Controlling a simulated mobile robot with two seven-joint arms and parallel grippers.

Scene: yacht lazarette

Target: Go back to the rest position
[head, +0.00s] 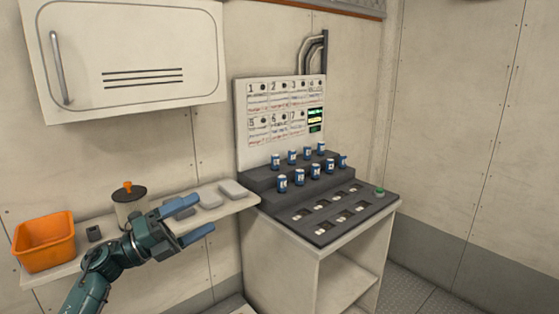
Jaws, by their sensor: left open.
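My left gripper (197,219) shows at the lower left, its arm coming in from the bottom left. Its two blue fingers are spread apart with nothing between them. It is in front of the wall shelf, left of the dark stepped rack. My right gripper is not in the head view.
A shelf (70,268) holds an orange bin (44,242), a lidded canister (130,205) and grey blocks (232,189). A stepped rack (262,178) with several blue cans (282,183) stands on a white cabinet (280,262) below a numbered board (262,115). A wall cabinet (140,55) hangs above.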

